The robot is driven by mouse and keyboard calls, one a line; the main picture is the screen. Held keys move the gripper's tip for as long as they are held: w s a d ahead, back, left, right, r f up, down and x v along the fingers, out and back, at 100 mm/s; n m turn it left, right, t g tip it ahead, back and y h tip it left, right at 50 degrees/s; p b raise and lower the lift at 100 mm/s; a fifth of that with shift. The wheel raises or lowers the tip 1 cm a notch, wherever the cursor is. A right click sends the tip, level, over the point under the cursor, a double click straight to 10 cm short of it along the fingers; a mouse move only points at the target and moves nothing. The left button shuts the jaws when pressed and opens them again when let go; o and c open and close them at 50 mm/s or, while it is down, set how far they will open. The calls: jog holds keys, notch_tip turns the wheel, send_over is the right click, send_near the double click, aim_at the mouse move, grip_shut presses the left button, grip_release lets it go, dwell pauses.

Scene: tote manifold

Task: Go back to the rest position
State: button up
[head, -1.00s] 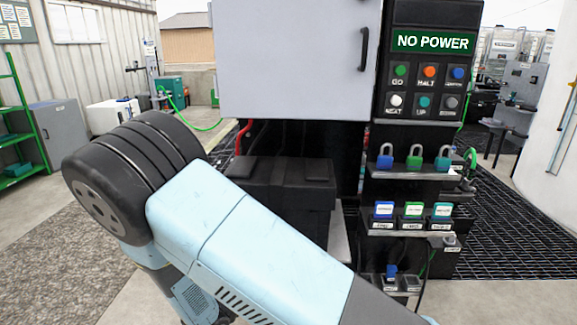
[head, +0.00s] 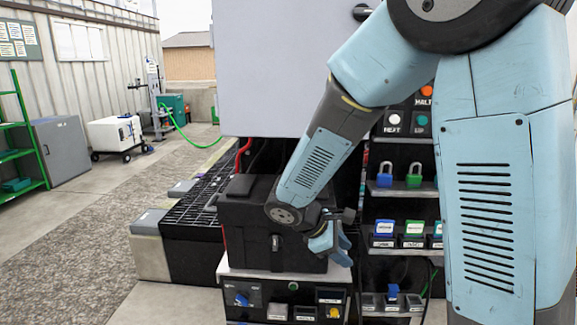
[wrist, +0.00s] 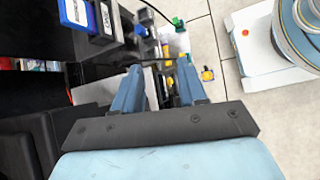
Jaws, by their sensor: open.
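My gripper (head: 333,243) hangs at the end of my bent arm in the head view, in front of the right side of the black tote (head: 262,222). I cannot tell whether it touches the tote. In the wrist view its two blue fingers (wrist: 158,88) stand apart, with nothing between them. Behind the fingers, the floor and parts of the panel with small coloured items show.
Shelves right of the tote hold padlocks (head: 384,175) and labelled blocks (head: 413,228). A grey cabinet (head: 290,70) hangs above the tote. A control panel (head: 290,302) is below it. Open floor (head: 80,230) lies to the left.

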jog(key=s+d+r+m+t+y, duration=0.1)
jog(key=s+d+r+m+y, duration=0.3)
jog(key=s+r+m, duration=0.3)
jog(key=s+d+r+m+t+y, duration=0.2)
jog(key=s+d+r+m+y, duration=0.2)
jog(key=s+d+r+m, duration=0.2)
notch_tip(320, 180, up, 5)
jog(key=s+m, duration=0.2)
jog(key=s, duration=0.1)
jog(key=shift+d+f+t, duration=0.15)
jog(key=shift+d+t, duration=0.1)
jog(key=shift+t, duration=0.05)
dwell(1.6)
